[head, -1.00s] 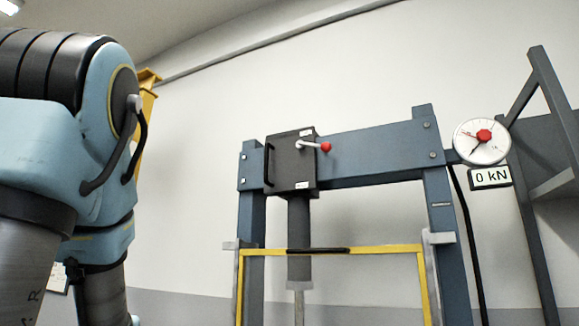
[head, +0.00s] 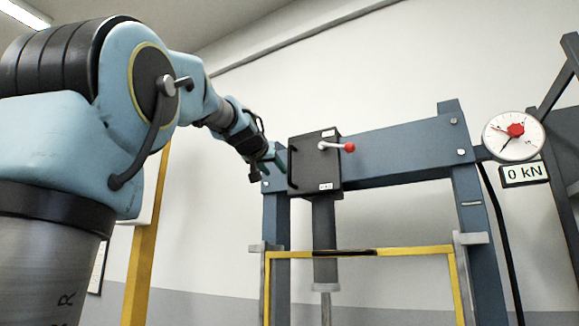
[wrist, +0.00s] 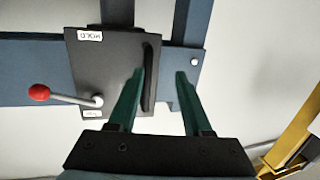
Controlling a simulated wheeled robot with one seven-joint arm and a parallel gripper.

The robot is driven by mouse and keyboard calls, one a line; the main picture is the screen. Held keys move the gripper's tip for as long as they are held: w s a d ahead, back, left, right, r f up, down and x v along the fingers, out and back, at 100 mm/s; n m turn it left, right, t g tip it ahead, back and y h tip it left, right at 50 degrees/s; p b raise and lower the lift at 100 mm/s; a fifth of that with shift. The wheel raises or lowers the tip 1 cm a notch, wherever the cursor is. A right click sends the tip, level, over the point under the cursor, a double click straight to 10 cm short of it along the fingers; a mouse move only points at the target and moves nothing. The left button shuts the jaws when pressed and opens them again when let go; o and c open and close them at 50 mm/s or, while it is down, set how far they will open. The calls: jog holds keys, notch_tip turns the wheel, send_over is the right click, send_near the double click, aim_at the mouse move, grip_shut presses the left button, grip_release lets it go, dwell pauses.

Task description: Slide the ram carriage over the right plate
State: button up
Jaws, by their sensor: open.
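The ram carriage (head: 315,163) is a dark box at the left end of the press's blue crossbeam (head: 400,150). It has a black vertical handle on its left side and a red-knobbed lever (head: 347,147) on its front. The dark ram (head: 324,235) hangs below it. In the head view my gripper (head: 271,162) is at the carriage's left side. In the wrist view my gripper (wrist: 160,71) is open, and the handle (wrist: 149,85) appears between its green fingers, close to the left one. I cannot tell whether they touch. I cannot make out the right plate.
A yellow frame (head: 400,252) crosses in front of the ram, low between the posts. A dial gauge (head: 513,136) and a "0 kN" display (head: 525,173) are at the right. The crossbeam right of the carriage looks clear.

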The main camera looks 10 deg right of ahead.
jog(key=h, duration=0.1)
send_near(289, 162)
jog(key=shift+m, duration=0.3)
jog(key=p+x, duration=0.8)
jog(key=x, duration=0.1)
jog(key=shift+w+r, duration=0.15)
jog(key=shift+r, duration=0.05)
jog(key=shift+w+d+f+p, duration=0.2)
jog(key=shift+w+d+p, duration=0.2)
jog(key=shift+w+p, duration=0.15)
grip_shut()
dwell(0.4)
